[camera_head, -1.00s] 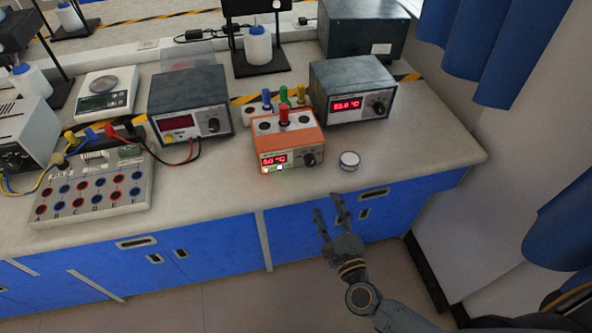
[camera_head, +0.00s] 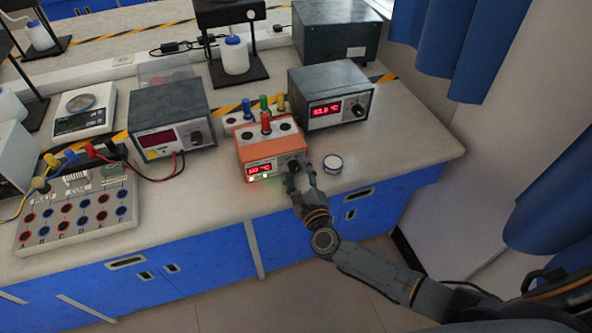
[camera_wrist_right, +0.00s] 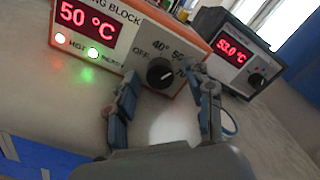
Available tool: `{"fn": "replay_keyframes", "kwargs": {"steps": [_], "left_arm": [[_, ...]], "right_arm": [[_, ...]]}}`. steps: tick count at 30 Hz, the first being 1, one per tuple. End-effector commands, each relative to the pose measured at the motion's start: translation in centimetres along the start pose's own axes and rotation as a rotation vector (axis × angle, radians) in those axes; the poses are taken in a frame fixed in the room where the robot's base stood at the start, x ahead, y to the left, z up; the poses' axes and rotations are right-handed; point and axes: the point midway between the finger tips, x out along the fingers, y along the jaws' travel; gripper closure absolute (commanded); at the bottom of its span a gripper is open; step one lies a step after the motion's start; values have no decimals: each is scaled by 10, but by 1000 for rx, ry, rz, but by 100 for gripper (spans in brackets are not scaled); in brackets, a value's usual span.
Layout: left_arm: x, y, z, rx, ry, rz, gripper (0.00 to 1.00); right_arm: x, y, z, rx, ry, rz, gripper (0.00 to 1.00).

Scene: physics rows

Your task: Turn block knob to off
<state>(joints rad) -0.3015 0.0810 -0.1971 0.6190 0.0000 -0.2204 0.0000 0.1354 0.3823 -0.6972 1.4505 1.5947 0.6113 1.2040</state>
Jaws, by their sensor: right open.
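The orange heating block (camera_head: 266,146) stands on the bench, with a red display that reads 50 °C in the right wrist view (camera_wrist_right: 85,25). Its black knob (camera_wrist_right: 160,72) is on the front panel, right of the display, with OFF, 40° and further marks around it. Two lights, one reddish and one green, glow under the display. My right gripper (camera_head: 301,168) is at the block's front right and hides part of the knob area in the head view. In the wrist view its fingers (camera_wrist_right: 166,95) are open, one on each side below the knob, with no visible grip on it. My left gripper is not in view.
A grey unit (camera_head: 330,97) with a red display and its own knob stands behind right. Another grey meter (camera_head: 171,118) stands left. Bare bench top lies farther right.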

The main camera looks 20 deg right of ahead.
Motion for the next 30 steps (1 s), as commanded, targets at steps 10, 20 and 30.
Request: {"fn": "replay_keyframes", "kwargs": {"steps": [10,20,30], "left_arm": [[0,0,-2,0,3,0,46],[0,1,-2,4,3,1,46],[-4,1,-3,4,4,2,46]], "right_arm": [[5,0,0,0,0,1,48],[5,0,0,0,0,1,100],[4,1,1,-58,1,3,100]]}}
